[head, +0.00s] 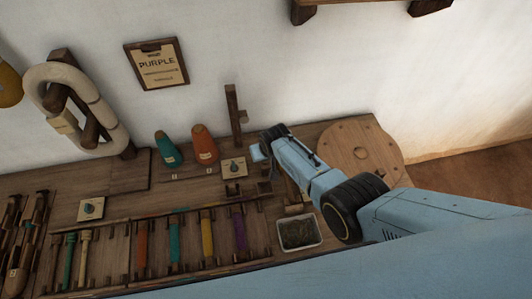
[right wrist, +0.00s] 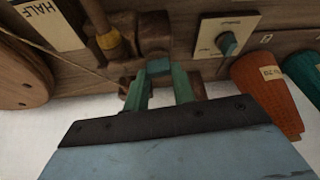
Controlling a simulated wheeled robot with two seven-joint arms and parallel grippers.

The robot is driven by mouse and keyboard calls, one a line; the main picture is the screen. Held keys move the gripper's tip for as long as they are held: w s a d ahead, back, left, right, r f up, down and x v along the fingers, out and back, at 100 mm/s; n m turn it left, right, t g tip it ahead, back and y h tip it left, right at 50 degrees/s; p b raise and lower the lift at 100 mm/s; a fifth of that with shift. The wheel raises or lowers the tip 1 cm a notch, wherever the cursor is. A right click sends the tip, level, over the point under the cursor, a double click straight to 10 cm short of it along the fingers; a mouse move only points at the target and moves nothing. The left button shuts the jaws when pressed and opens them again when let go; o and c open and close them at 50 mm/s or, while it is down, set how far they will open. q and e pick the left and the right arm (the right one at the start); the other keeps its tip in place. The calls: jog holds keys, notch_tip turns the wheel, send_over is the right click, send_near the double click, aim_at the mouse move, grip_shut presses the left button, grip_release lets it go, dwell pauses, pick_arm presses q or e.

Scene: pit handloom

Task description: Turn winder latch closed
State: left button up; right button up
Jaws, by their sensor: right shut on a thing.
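My right gripper (right wrist: 159,74) has its green fingers close together in the right wrist view, their tips against a small dark wooden part (right wrist: 154,46) of the winder, which I take to be the latch. The fingers hide much of it, so its exact angle cannot be told. A spindle with yellow thread (right wrist: 110,42) stands just left of it. In the head view my right arm reaches in from the right, and its gripper (head: 262,151) is over the bench near a wooden upright; the latch is not clear there. My left gripper is not in view.
A panel with a teal knob (right wrist: 228,42) is right of the fingers. Orange (head: 204,145) and teal (head: 167,149) cones stand close by. A round wooden disc (head: 358,148) and a pale tray (head: 298,233) lie near my arm. Racked coloured bobbins (head: 207,236) fill the bench's front.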

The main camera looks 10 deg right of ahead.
jog(key=shift+m+h, duration=0.3)
jog(key=shift+m, duration=0.5)
jog(key=o, duration=1)
jog(key=shift+s+r+p, duration=0.2)
jog(key=shift+r+p, duration=0.3)
jog(key=shift+r, duration=0.05)
jog(key=shift+p+v, duration=3.1)
jog(key=shift+v, duration=3)
